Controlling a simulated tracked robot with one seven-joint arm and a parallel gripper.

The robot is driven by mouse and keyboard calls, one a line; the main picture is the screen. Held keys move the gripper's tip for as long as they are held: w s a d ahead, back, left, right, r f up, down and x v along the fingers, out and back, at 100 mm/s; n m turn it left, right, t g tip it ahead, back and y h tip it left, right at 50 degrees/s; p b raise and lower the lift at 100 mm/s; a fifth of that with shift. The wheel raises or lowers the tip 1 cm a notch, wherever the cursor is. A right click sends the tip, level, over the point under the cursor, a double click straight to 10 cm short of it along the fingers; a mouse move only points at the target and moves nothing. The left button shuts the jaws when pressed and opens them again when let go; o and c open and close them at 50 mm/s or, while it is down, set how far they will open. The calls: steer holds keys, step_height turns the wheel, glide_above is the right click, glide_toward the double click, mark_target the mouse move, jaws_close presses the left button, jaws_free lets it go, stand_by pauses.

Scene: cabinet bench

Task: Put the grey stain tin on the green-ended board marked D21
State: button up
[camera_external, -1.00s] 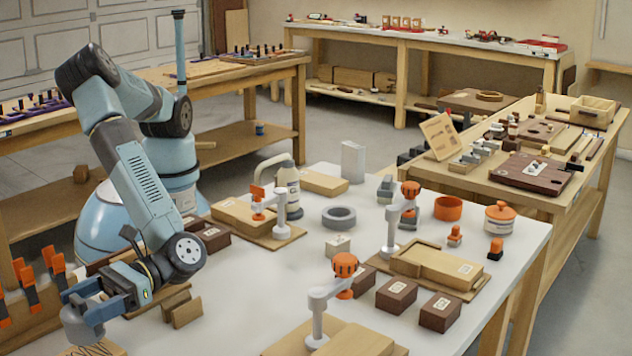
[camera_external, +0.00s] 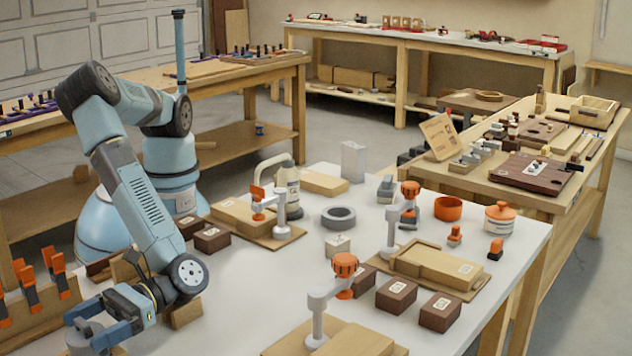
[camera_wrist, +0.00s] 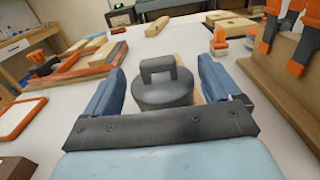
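The grey stain tin (camera_wrist: 163,88), with a squared handle on its lid, stands between the two blue fingers of my gripper (camera_wrist: 163,82) in the wrist view. Whether the tin's base touches anything is hidden. I cannot make out a green-ended board or the mark D21 in either view.
An upright wooden rack with orange-and-dark clamps (camera_external: 58,272) stands left of my gripper. Wooden blocks (camera_external: 186,313) and dark boxes (camera_external: 212,238) are behind it. A post with an orange knob (camera_external: 345,264) stands to the right. The white tabletop (camera_external: 235,305) between is clear.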

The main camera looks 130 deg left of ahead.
steer(key=shift+o, duration=0.8)
